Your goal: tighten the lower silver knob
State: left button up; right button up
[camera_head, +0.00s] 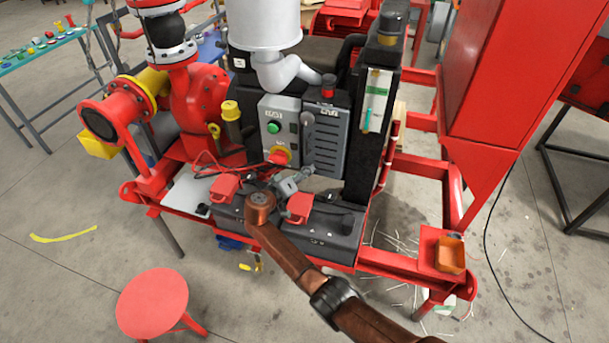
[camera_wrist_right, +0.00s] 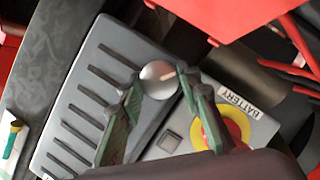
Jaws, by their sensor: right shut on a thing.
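The silver knob (camera_wrist_right: 157,77) is a round, shiny knob with a small pale mark, on the grey control box, in the wrist view. My right gripper (camera_wrist_right: 162,86) has its two dark green fingers on either side of it, closed on it. In the head view my right gripper (camera_head: 305,174) reaches up to the bottom of the grey ribbed box (camera_head: 325,142), beside the red and yellow switch (camera_head: 279,156). It largely hides the knob there. A grey knob or handle (camera_head: 306,119) sits higher on the same box. My left gripper is not in view.
The red and yellow switch with a BATTERY label (camera_wrist_right: 240,101) lies close to the right finger. Black batteries (camera_head: 330,230) with red caps stand below the box. Red skid rails (camera_head: 410,170) run to the right. A red stool (camera_head: 152,303) stands front left.

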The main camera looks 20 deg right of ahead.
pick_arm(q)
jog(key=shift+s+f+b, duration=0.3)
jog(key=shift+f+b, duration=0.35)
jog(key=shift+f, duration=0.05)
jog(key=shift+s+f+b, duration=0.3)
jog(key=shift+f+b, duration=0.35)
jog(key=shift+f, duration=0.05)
pick_arm(e)
jog(key=shift+a+f+n+h, duration=0.15)
jog(key=shift+n+h, duration=1.15)
jog(key=shift+n, duration=1)
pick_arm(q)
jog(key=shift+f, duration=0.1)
pick_arm(e)
jog(key=o, duration=1.2)
jog(key=v, duration=1.2)
jog(key=shift+w, duration=0.1)
